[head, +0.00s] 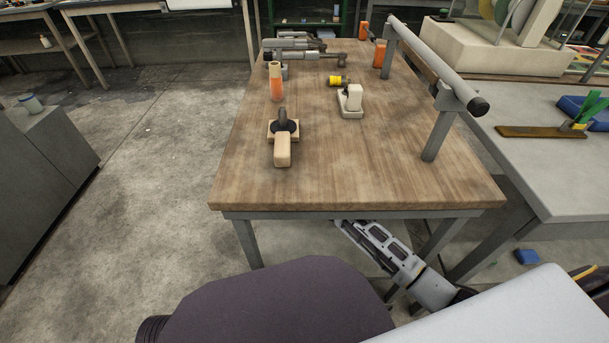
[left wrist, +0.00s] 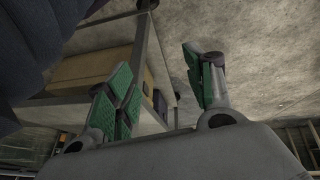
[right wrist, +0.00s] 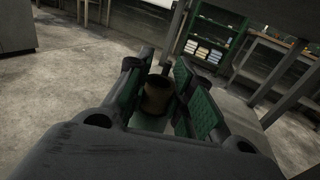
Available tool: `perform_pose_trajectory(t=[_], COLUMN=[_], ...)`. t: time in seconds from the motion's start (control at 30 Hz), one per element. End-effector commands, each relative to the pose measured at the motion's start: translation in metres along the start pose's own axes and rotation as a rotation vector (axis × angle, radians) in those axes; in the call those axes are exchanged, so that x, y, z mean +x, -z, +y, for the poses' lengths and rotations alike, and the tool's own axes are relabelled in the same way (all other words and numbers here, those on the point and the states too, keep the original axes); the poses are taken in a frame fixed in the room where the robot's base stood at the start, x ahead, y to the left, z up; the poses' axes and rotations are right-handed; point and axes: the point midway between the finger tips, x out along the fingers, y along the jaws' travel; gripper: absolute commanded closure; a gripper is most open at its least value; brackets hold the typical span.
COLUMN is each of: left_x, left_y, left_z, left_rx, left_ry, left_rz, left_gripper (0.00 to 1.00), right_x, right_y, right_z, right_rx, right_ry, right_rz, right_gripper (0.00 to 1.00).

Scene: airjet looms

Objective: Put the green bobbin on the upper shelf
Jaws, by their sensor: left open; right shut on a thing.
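My right gripper (head: 362,236) is below the front edge of the wooden table in the head view. In the right wrist view its green-padded fingers are shut on a brownish cylinder (right wrist: 157,95) with a pale green area below it. I cannot tell for sure that this is the green bobbin. The head view does not show the held thing. My left gripper (left wrist: 160,90) is open and empty, its fingers wide apart. A green rack (right wrist: 214,40) with shelves stands far off in the right wrist view; I cannot tell which shelf is the upper one meant.
The wooden table (head: 350,180) carries a wooden-handled tool (head: 283,145), an orange cone (head: 276,82), a yellow spool (head: 338,80) and a grey rail (head: 430,62). A grey table (head: 530,170) stands to the right, a grey cabinet (head: 40,160) to the left. The floor between is clear.

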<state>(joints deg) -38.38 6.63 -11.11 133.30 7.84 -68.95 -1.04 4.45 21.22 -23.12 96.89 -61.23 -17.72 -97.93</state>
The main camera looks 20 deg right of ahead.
Motion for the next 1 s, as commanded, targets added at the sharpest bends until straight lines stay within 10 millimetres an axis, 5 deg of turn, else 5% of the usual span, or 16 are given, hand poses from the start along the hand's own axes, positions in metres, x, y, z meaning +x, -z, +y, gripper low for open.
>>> perform_pose_trajectory(t=[0.43, 1.0], left_x=[0.053, 0.060], left_y=[-0.018, -0.019], left_z=[0.002, 0.003], left_rx=[-0.042, -0.051], left_ry=[-0.048, -0.056], left_rz=[0.097, 0.118], left_gripper=[0.47, 0.47], right_x=[0.000, 0.000], right_y=[0.037, 0.041], right_z=[0.000, 0.000], right_rx=[0.003, 0.001], right_ry=[0.000, 0.000], right_rz=[0.000, 0.000], right_gripper=[1.00, 1.00])
